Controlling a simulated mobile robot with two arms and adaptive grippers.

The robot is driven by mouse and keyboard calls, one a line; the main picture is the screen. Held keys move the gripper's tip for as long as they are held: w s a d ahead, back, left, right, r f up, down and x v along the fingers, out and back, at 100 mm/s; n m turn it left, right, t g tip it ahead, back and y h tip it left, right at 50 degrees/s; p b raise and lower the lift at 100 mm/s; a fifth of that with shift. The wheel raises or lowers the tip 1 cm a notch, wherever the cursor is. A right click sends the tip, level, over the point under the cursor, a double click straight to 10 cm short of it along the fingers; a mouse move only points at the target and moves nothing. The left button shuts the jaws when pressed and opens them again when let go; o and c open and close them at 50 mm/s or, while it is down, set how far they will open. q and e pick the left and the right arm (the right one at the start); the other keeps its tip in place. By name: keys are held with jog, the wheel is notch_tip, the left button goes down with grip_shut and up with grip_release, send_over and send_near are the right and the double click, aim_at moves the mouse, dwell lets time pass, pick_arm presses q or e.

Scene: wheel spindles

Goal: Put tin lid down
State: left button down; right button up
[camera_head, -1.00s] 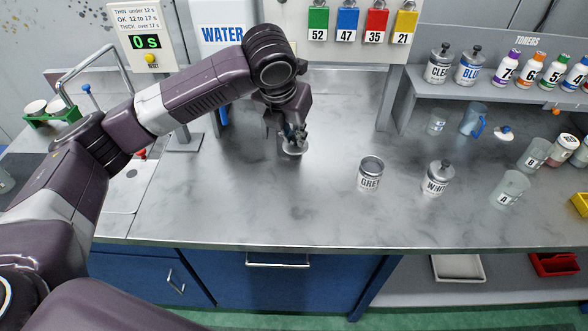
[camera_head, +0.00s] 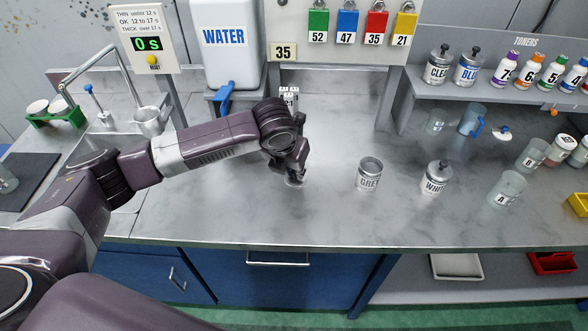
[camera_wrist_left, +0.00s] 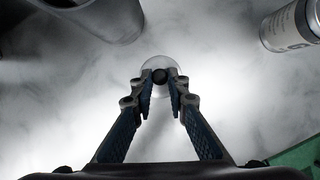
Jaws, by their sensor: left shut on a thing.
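The tin lid (camera_head: 294,182) is a small round silvery disc, low over the grey counter (camera_head: 330,215). My left gripper (camera_head: 296,172) points down with its fingers shut on the lid's knob. In the left wrist view the gripper (camera_wrist_left: 161,80) closes around the dark knob, and the pale lid (camera_wrist_left: 160,63) shows beyond the fingertips. I cannot tell whether the lid touches the counter. The grey tin (camera_head: 369,175) stands upright to the right of the lid, its top without a knob. My right gripper is not in view.
A white tin (camera_head: 436,180) with a knobbed lid stands farther right, near beaker A (camera_head: 508,188). A water tank (camera_head: 226,45) hangs behind, and small number-marked items (camera_head: 289,97) stand at the back. The counter between the lid and the front edge is clear.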

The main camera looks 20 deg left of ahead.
pick_arm(q)
jog(key=c, duration=1.9)
grip_release()
jog(key=b+v, duration=0.1)
jog(key=v, duration=1.1)
jog(key=shift+r, duration=0.1)
jog(key=shift+s, duration=0.1)
